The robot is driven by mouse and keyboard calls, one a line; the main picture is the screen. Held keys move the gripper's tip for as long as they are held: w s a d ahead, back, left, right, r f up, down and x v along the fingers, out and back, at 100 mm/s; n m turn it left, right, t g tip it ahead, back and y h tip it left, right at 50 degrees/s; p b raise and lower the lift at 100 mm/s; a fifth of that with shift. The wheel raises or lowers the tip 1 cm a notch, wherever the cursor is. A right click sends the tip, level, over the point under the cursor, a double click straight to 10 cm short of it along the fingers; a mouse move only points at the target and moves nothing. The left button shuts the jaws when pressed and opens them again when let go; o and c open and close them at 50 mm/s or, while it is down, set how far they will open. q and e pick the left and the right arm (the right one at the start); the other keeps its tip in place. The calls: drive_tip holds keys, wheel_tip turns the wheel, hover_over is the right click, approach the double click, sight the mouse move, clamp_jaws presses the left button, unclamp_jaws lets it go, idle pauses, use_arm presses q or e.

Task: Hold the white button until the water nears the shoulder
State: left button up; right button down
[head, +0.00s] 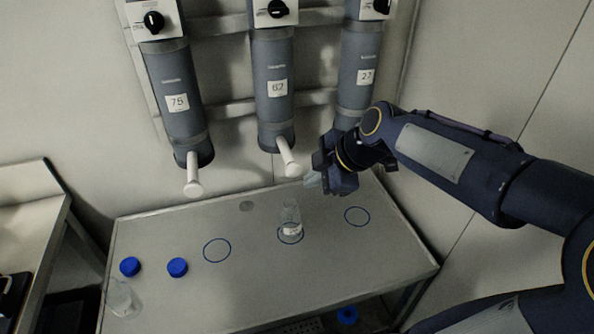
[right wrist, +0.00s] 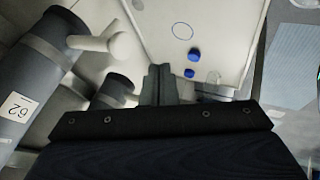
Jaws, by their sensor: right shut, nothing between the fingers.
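A clear flask (head: 290,216) stands upright on the middle blue ring, below the dispenser labelled 62 (head: 276,90). A pale band shows low in the flask; the exact water level is hard to read. The white button (head: 293,170) juts from the dispenser's lower end, and it also shows in the right wrist view (right wrist: 95,42). My right gripper (head: 312,180) is just right of the button, apparently apart from it. Its fingers (right wrist: 160,84) are shut and empty. My left gripper is in neither view.
Dispensers 75 (head: 178,100) and 27 (head: 362,75) hang on either side. Two blue caps (head: 130,266) (head: 177,267) and another clear flask (head: 122,299) are at the table's left. The left (head: 217,250) and right (head: 357,216) rings are empty.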

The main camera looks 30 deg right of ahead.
sight(294, 166)
drive_tip(key=w+f+p, duration=0.2)
drive_tip(key=w+f, duration=0.1)
drive_tip(key=w, duration=0.3)
drive_tip(key=shift+w+f, duration=0.2)
drive_tip(key=shift+f, duration=0.1)
drive_tip(key=shift+a, duration=0.1)
drive_tip(key=shift+w+f+b, duration=0.1)
drive_tip(key=shift+w+b, duration=0.4)
drive_tip(key=shift+w, duration=0.2)
drive_tip(key=shift+w+d, duration=0.25)
drive_tip(key=shift+w, duration=0.05)
drive_tip(key=shift+s+r, duration=0.1)
drive_tip(key=shift+r, duration=0.15)
drive_tip(key=shift+d, duration=0.1)
drive_tip(key=shift+r, duration=0.1)
idle(5.5)
